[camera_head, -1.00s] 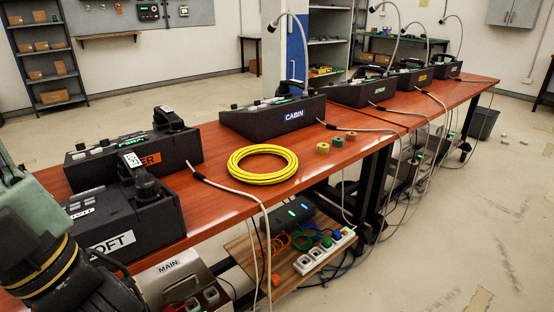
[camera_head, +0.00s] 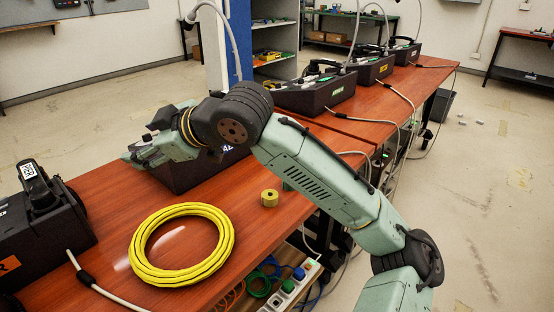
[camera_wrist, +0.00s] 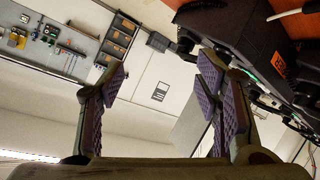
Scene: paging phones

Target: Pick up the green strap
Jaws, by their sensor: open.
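A small green roll (camera_head: 287,186), which may be the green strap, is at the table's right edge, partly hidden behind my arm. A yellow roll (camera_head: 269,198) stands just left of it. My gripper (camera_head: 137,156) is over the table, left of and beyond the rolls, in front of a dark phone console (camera_head: 182,176) that my arm partly covers. In the wrist view my gripper (camera_wrist: 163,80) has its two padded fingers wide apart with nothing between them. The roll is not visible there.
A coil of yellow cable (camera_head: 180,278) lies on the wooden table (camera_head: 105,195). A console with a handset (camera_head: 40,205) is at the left. More consoles (camera_head: 318,92) stand along the far table. A green cable coil (camera_head: 259,287) is on the shelf below.

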